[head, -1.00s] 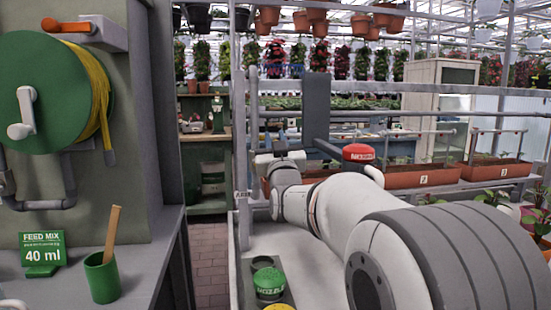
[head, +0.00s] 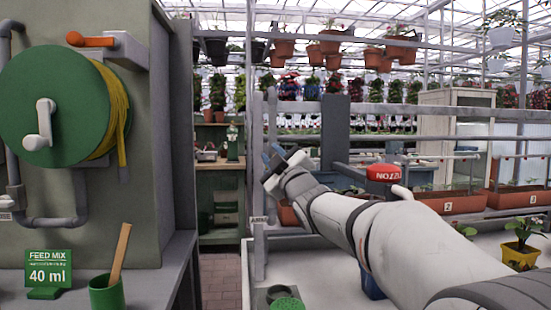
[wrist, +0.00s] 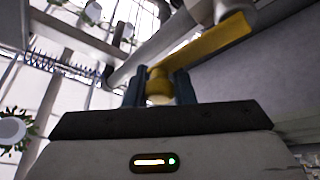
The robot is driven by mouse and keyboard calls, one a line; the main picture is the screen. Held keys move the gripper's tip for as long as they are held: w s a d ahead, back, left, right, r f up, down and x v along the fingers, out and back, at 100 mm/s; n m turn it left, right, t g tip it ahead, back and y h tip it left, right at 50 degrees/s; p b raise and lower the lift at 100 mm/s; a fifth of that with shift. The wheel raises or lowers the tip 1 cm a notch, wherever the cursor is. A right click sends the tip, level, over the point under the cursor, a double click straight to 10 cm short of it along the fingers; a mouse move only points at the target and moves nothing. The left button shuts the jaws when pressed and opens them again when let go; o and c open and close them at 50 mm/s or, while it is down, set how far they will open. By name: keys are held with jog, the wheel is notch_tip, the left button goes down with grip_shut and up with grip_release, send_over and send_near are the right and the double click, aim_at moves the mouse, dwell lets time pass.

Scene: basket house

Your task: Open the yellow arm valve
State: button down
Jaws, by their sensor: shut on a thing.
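The yellow arm valve shows in the wrist view as a flat yellow lever (wrist: 212,42) on a grey pipe fitting. Its rounded end lies between the two dark fingers of my gripper (wrist: 161,88), which is shut on it. In the head view my gripper (head: 280,156) is small and far off at the end of my outstretched arm, near a grey post. I cannot make out the yellow lever in the head view.
A grey cabinet with a green hose reel (head: 50,105) and orange lever (head: 90,41) stands at left. A green cup (head: 107,293) is below. A red nozzle cap (head: 384,172) and yellow pot (head: 519,257) are at right. Grey pipes (wrist: 165,42) crowd my gripper.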

jog(key=shift+w+f, duration=0.1)
jog(key=shift+f, duration=0.35)
jog(key=c, duration=1.3)
grip_release()
jog(key=shift+w, duration=0.1)
jog(key=shift+o, duration=0.3)
jog(key=shift+r, duration=0.2)
jog(key=shift+s, duration=0.2)
jog(key=v, duration=0.7)
jog(key=shift+s, duration=0.3)
jog(key=shift+d+f, duration=0.1)
jog(key=shift+c, duration=0.5)
